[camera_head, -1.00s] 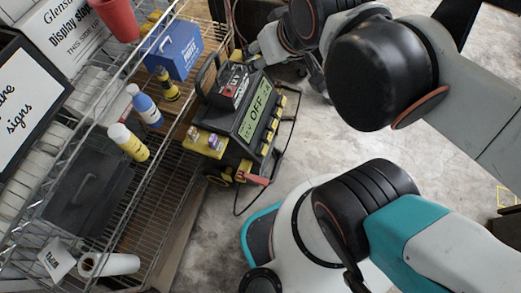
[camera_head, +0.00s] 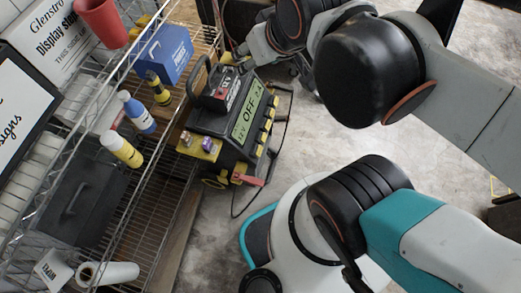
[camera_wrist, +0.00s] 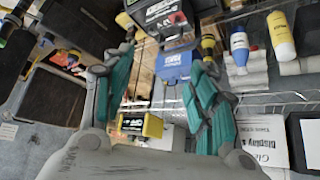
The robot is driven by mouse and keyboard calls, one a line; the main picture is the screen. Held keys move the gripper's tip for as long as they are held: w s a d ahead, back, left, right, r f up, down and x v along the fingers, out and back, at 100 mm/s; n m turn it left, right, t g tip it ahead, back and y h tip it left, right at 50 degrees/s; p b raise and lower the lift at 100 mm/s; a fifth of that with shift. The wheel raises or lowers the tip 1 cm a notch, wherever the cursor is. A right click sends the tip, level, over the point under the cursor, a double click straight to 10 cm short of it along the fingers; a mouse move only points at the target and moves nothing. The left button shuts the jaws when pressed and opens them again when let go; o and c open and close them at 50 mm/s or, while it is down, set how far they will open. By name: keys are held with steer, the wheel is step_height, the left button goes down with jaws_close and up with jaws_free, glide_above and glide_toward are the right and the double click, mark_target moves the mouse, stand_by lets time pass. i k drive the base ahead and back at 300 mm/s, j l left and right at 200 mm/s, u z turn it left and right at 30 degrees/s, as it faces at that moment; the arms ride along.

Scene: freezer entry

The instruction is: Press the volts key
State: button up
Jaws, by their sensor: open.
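The black charger (camera_head: 212,122) stands at the edge of the wire shelving in the head view, tilted in the picture. Its green display (camera_head: 246,116) reads OFF and 12 V. Yellow keys (camera_head: 263,138) run along its right edge; their labels are too small to read, so I cannot tell which is volts. My gripper (camera_head: 250,56) is just beyond the charger's far end, partly hidden by my arm. In the wrist view my gripper (camera_wrist: 166,58) has its teal fingers spread apart, with nothing between the tips. A black unit with red parts shows at the top there.
A blue parts box (camera_head: 163,54), a red cup (camera_head: 101,22), a blue bottle (camera_head: 137,112) and a yellow-white bottle (camera_head: 121,150) are on the shelving left of the charger. A black cable loops right of the charger. Concrete floor (camera_head: 295,150) is clear beyond it.

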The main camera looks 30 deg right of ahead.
mark_target(259, 149)
steer(key=k+j, duration=0.4)
steer(key=j, duration=0.15)
steer(key=k+j+u, duration=0.1)
steer(key=k+j, duration=0.75)
steer(key=j, duration=0.4)
steer(key=l, duration=0.1)
steer(key=k+u, duration=0.05)
